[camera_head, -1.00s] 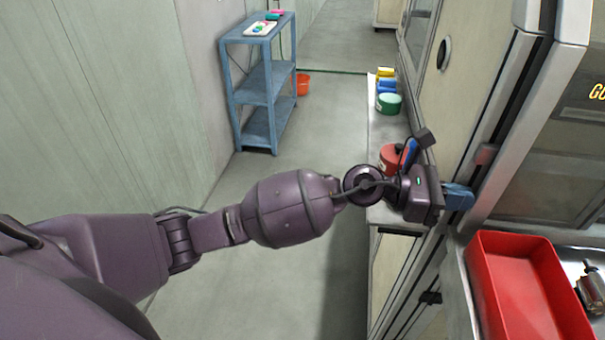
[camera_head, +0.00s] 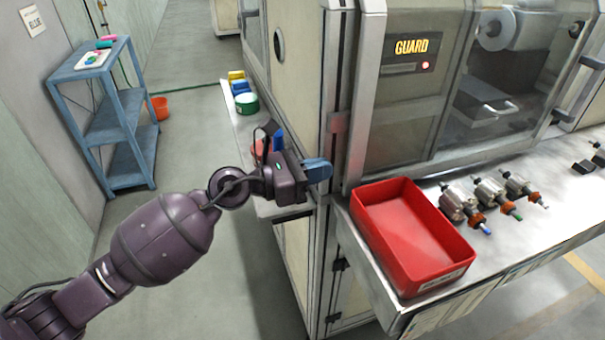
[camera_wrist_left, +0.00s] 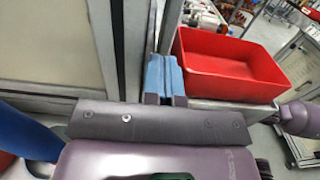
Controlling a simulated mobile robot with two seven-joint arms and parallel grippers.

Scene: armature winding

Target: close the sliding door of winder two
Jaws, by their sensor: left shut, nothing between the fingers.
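A winding machine stands ahead with a lit GUARD sign (camera_head: 411,46) and a red lamp. Its front has a clear framed door panel (camera_head: 475,128) with a dark handle (camera_head: 592,62) at the right; how far it stands open I cannot tell. No number for the machine is readable. My left gripper (camera_head: 318,170) has its blue fingers shut and empty, beside the machine's front left corner post (camera_head: 338,120). In the left wrist view the shut fingers (camera_wrist_left: 164,78) point along a vertical metal edge; contact is unclear.
A red tray (camera_head: 405,235) and several armatures (camera_head: 490,190) lie on the bench in front of the machine. A side shelf holds a green tin (camera_head: 246,103) and coloured spools. A blue rack (camera_head: 115,120) and orange bucket (camera_head: 160,107) stand at left.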

